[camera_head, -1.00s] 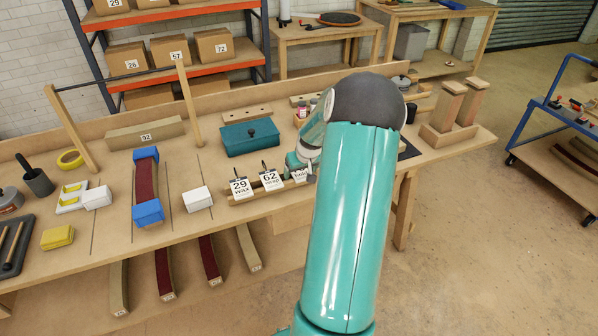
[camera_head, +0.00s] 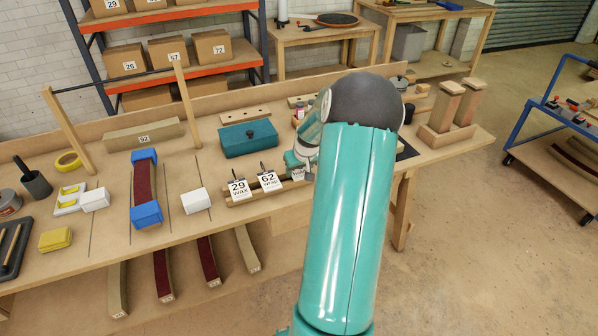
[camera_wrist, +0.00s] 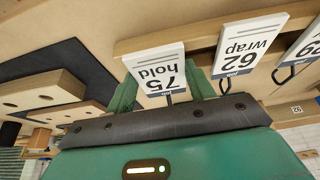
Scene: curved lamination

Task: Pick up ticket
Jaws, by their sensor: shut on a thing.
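A white ticket reading "75 hold" (camera_wrist: 158,70) shows upside down in the wrist view, between the green fingers of my gripper (camera_wrist: 163,92). My gripper is shut on this ticket. In the head view my gripper (camera_head: 299,160) is at the right end of a wooden ticket rail (camera_head: 228,202), partly hidden by my arm. Two more tickets, "62 wrap" (camera_head: 269,181) and "29 wax" (camera_head: 238,188), stand on the rail to the left, each with a dark wire hook. I cannot tell whether the held ticket still touches the rail.
A teal lidded box (camera_head: 248,137) stands behind the rail. A white block (camera_head: 196,200) and a dark red curved strip in blue blocks (camera_head: 146,188) lie to the left. Wooden posts on a base (camera_head: 440,135) stand at the right. The bench front edge is just before the rail.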

